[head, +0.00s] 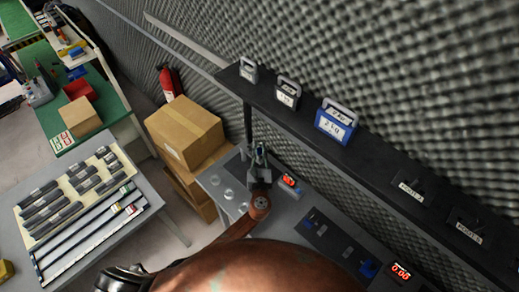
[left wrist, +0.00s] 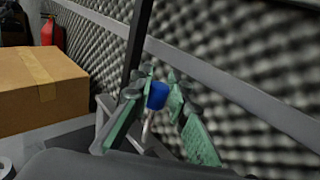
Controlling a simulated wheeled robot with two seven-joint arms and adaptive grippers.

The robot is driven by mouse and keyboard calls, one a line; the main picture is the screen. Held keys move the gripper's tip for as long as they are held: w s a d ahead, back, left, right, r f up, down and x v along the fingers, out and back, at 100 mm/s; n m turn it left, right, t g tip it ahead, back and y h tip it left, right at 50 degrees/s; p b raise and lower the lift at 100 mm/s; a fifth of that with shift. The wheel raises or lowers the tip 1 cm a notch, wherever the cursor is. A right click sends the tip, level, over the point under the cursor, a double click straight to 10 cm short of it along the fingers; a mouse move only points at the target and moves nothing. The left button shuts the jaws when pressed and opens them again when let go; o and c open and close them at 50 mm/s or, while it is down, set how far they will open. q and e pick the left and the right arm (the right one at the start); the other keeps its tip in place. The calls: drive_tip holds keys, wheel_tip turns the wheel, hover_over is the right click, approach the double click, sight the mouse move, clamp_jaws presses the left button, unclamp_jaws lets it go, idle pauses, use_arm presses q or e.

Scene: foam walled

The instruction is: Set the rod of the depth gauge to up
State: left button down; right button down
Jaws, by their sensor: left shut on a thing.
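My left gripper (head: 260,155) is over the back left part of the grey bench, beneath the dark shelf. In the left wrist view its green-padded fingers (left wrist: 160,100) are shut on a blue cap (left wrist: 157,95). A thin pale rod (left wrist: 147,125) runs down below the cap; this appears to be the rod of the depth gauge. The foot of the rod and most of the gauge are hidden by my gripper. My right gripper is not in view.
A dark shelf (head: 380,160) with labelled weights, among them a blue one (head: 336,120), runs above the bench. Cardboard boxes (head: 185,130) stand to the left. Glass-like discs (head: 228,193) lie near the gripper. A dark panel with blue knobs (head: 340,245) lies to the right.

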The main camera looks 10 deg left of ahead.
use_arm(q)
drive_tip(key=shift+r, duration=0.3)
drive_tip(key=c, duration=2.1)
unclamp_jaws()
drive_tip(key=shift+f, duration=0.1)
drive_tip(key=shift+s, duration=0.3)
drive_tip(key=s+d, duration=0.2)
drive_tip(key=s, duration=0.9)
drive_tip(key=shift+d, duration=0.2)
drive_tip(key=shift+s, duration=0.1)
